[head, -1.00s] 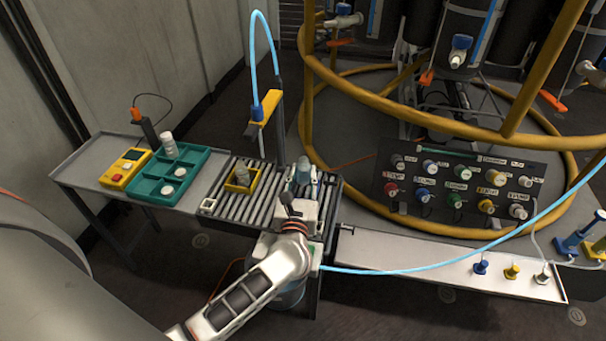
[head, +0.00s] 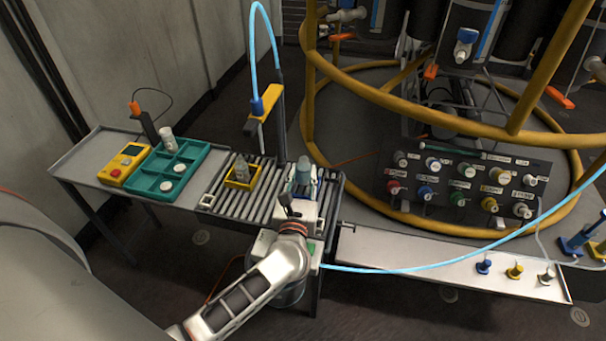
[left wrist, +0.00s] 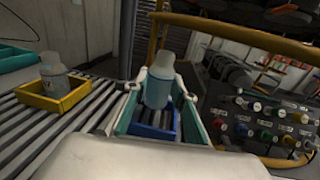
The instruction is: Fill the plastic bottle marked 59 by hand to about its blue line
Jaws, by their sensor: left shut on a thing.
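A pale bluish bottle (head: 303,171) stands upright in a small blue tray at the right end of the roller conveyor. In the left wrist view the bottle (left wrist: 158,84) is between my fingers, above the blue tray (left wrist: 152,131). My left gripper (left wrist: 166,97) is shut on it; in the head view the gripper (head: 304,186) is partly hidden by its own wrist. No number or blue line is readable on it. A second, greyish bottle (head: 241,169) stands in a yellow tray (head: 240,184) to the left. My right gripper is not in view.
A yellow filling head (head: 263,112) with a blue hose hangs on a post behind the conveyor (head: 222,203). A teal tray (head: 153,187) with a bottle and white discs, and a yellow meter (head: 124,163), are at left. A valve panel (head: 465,187) stands at right.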

